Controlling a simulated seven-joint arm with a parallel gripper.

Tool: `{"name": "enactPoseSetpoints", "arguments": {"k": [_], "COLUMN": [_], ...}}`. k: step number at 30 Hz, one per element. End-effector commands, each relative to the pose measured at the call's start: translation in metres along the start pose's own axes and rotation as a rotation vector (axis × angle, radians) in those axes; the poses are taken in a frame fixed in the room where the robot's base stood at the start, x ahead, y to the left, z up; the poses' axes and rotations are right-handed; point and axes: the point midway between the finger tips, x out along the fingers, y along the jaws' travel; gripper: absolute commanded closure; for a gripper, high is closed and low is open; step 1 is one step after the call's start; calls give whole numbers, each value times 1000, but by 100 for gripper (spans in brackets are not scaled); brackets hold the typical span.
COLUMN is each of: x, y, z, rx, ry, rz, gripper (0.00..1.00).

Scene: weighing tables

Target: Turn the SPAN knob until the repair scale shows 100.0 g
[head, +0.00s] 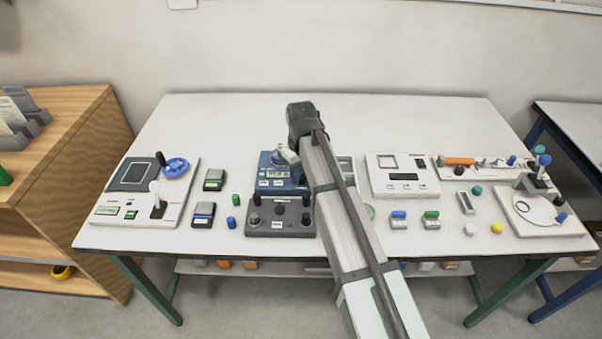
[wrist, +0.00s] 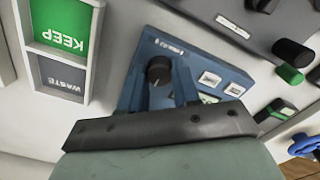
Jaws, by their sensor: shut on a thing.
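A blue instrument (head: 268,160) stands mid-table, partly hidden by my arm; its sloped panel also shows in the wrist view (wrist: 138,100). A dark round knob (wrist: 159,70) is on that panel, with lettering beside it too small to read. My gripper (wrist: 160,88) is shut on this knob, one finger on each side. In the head view my gripper (head: 288,155) is over the instrument's upper part. Two small pale windows (wrist: 208,79) sit beside the knob; their digits cannot be read. Which of the instruments is the repair scale cannot be told from readable text.
A grey box (head: 280,222) with several dark knobs stands in front of the blue instrument. A tray with green KEEP (wrist: 65,22) and grey WASTE (wrist: 62,78) areas is beside it. Small scales (head: 203,214) and cylinders (head: 231,222) lie left. A white panel (head: 403,188) is right.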

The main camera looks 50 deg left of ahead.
Motion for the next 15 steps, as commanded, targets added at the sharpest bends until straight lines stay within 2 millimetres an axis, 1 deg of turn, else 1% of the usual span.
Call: {"name": "enactPoseSetpoints", "arguments": {"k": [5, 15], "x": [0, 0], "y": [0, 0], "z": [0, 0], "rx": [117, 418], "ry": [-1, -2], "rz": [0, 1], "gripper": [99, 99]}}
